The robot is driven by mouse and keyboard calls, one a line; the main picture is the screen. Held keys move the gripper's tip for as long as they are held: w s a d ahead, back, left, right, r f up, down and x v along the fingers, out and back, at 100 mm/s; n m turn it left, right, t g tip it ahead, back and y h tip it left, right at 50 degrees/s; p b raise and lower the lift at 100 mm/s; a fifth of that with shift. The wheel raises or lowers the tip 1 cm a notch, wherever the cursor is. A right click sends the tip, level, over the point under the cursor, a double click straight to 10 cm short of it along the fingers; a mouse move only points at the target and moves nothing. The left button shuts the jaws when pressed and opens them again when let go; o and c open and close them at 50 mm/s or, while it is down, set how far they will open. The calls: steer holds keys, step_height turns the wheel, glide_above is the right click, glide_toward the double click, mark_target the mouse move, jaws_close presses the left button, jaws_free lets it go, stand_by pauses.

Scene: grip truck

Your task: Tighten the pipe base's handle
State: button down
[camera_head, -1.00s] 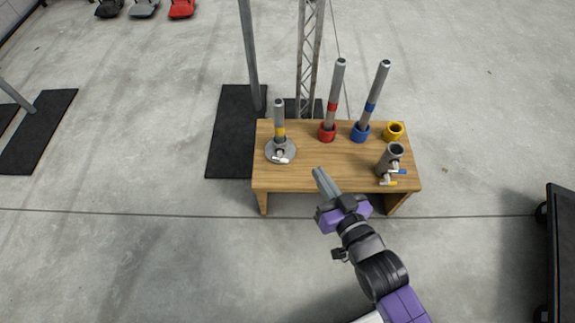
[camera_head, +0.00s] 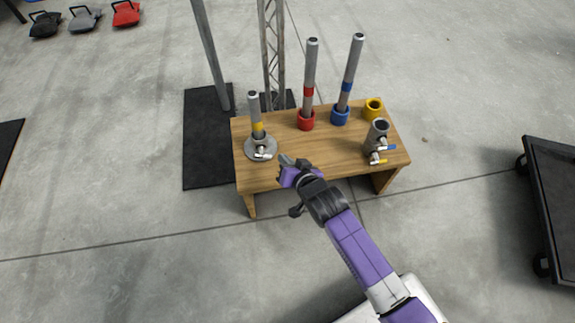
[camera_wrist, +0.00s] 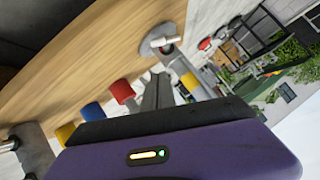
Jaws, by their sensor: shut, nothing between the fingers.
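The pipe base (camera_head: 258,147) is a round grey metal disc at the left end of the wooden table. A grey pipe with a yellow band (camera_head: 254,112) stands upright in it. Its small white handle (camera_head: 263,154) is on the near side. In the wrist view the base (camera_wrist: 148,43) and handle (camera_wrist: 168,41) show beyond the fingers. My gripper (camera_head: 284,160) is shut and empty, just right of the handle and apart from it in the head view. In the wrist view the closed fingertips (camera_wrist: 160,77) point towards the base.
The table (camera_head: 330,158) also holds a red socket (camera_head: 306,122) and a blue socket (camera_head: 340,116) with pipes, a yellow ring (camera_head: 373,108), and a grey clamp (camera_head: 376,138) with blue and yellow handles. A dark cart (camera_head: 555,195) stands at right.

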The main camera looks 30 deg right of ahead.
mark_target(262, 153)
steer(key=b+x, duration=0.2)
steer(key=x, duration=0.3)
steer(key=shift+w+f, duration=0.2)
steer(key=shift+f, duration=0.05)
steer(key=shift+w+a+f+b, duration=0.15)
steer(key=shift+a+f+b, duration=0.15)
steer(key=shift+f, duration=0.2)
steer(key=shift+w+a+f+b, duration=0.15)
steer(key=shift+f+b, duration=0.1)
steer(key=shift+f, duration=0.25)
steer(key=shift+w+a+f+b, duration=0.25)
steer(key=shift+a+f+b, duration=0.05)
steer(key=shift+f, duration=0.3)
steer(key=shift+f, duration=0.1)
steer(key=shift+d+b, duration=0.1)
steer(key=shift+b, duration=0.2)
